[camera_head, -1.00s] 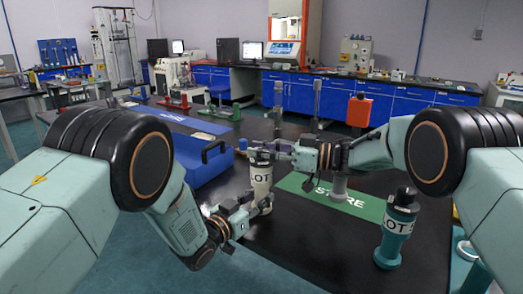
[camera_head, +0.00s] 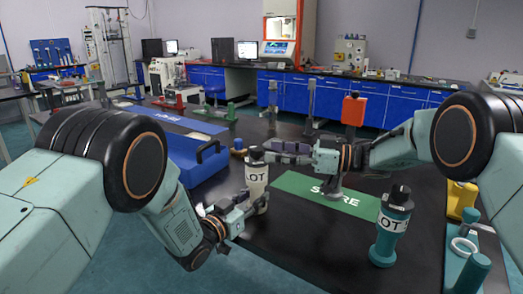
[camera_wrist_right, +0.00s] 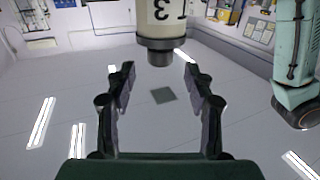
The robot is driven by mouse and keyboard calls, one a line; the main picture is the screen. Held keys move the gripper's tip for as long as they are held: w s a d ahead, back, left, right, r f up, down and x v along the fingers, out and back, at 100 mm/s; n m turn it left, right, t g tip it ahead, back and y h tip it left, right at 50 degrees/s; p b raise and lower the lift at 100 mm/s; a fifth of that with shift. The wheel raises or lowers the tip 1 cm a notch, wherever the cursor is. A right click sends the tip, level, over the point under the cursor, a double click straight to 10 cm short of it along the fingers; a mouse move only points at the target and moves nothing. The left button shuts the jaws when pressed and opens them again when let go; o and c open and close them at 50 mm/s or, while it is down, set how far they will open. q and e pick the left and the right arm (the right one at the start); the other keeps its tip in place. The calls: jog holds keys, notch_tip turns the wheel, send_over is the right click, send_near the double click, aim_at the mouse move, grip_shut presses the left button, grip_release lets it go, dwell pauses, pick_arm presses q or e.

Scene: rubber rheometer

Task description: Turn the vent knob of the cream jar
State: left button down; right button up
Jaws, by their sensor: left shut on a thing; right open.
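The cream jar (camera_head: 257,188), with a dark cap and a label, stands upright at the front of the black table. My left gripper (camera_head: 256,204) is shut on its lower body. My right gripper (camera_head: 268,153) is open, close beside the jar's top and on its right side. In the right wrist view the jar (camera_wrist_right: 160,12) is upside down at the top edge. Its dark knob (camera_wrist_right: 160,52) points down, centred near the tips of my two open right fingers (camera_wrist_right: 160,72), with gaps on both sides. I see no finger touching the knob.
A teal jar (camera_head: 392,225) with a dark cap stands at the right. The table between the two jars is clear.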

jog(key=v, duration=0.6)
jog(key=shift+d, duration=0.2)
pick_arm(q)
jog(key=c, duration=0.8)
grip_release()
jog(key=shift+c, duration=0.2)
jog(key=shift+a, duration=0.1)
